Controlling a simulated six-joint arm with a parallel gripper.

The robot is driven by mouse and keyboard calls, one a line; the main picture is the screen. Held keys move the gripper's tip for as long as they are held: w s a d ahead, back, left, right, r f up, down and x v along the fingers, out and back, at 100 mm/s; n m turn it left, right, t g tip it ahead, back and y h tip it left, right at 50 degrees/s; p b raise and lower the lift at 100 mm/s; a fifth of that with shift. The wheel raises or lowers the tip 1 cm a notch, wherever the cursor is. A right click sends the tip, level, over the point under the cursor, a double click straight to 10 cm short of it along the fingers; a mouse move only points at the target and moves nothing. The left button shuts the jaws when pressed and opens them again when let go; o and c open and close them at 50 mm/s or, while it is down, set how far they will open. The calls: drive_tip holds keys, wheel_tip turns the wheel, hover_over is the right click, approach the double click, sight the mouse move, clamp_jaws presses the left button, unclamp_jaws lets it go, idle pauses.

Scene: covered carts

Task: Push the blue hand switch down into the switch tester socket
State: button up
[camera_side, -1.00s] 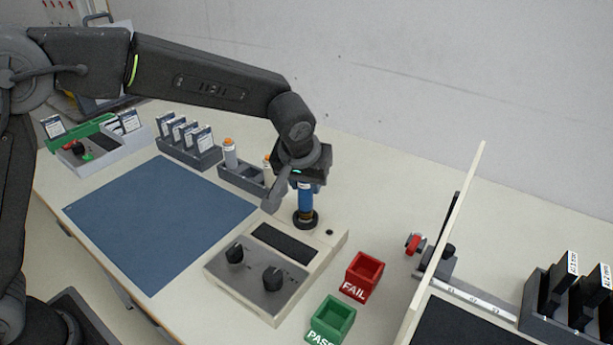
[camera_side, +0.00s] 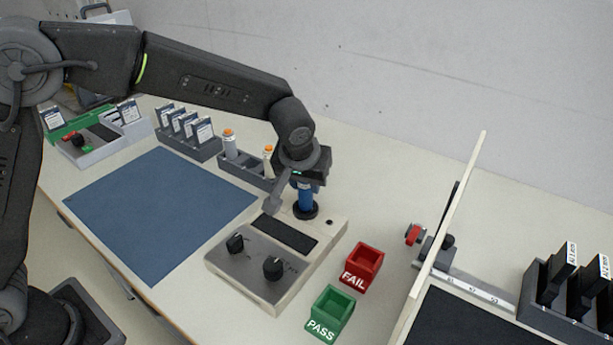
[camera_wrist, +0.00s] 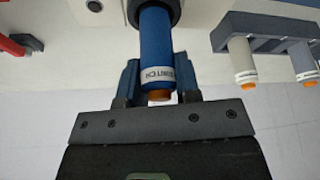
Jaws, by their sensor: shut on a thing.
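The blue hand switch (camera_side: 305,198) stands upright at the black round socket (camera_side: 306,211) on the back of the switch tester (camera_side: 265,262). My gripper (camera_side: 306,184) is shut on its upper part from above. In the wrist view the blue switch (camera_wrist: 156,45) lies between my gripper's two fingers (camera_wrist: 157,80), with a white label band and an orange end nearest the camera. Its far end meets the dark socket ring (camera_wrist: 157,12). How deep it sits inside the ring is hidden.
A red FAIL bin (camera_side: 361,268) and a green PASS bin (camera_side: 330,313) stand right of the tester. A grey rack (camera_side: 247,172) with orange-topped switches is behind left. A blue mat (camera_side: 155,210) lies clear at left. An upright pale panel (camera_side: 447,215) stands at right.

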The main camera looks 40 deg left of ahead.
drive_tip(key=shift+f, duration=0.2)
drive_tip(key=o, duration=1)
drive_tip(key=v, duration=1.3)
drive_tip(key=shift+r, duration=0.35)
drive_tip(key=shift+s, duration=0.1)
drive_tip(key=s+a+r+m, duration=0.2)
drive_tip(key=s+a+r, duration=0.1)
drive_tip(key=s+a, duration=0.75)
drive_tip(key=s+a+f, duration=0.2)
drive_tip(key=s, duration=0.4)
drive_tip(key=s+a+f+m+t+h, duration=0.1)
drive_tip(key=s+a+f, duration=0.1)
drive_tip(key=s, duration=0.4)
drive_tip(key=shift+a+f, duration=0.2)
drive_tip(key=shift+f, duration=0.05)
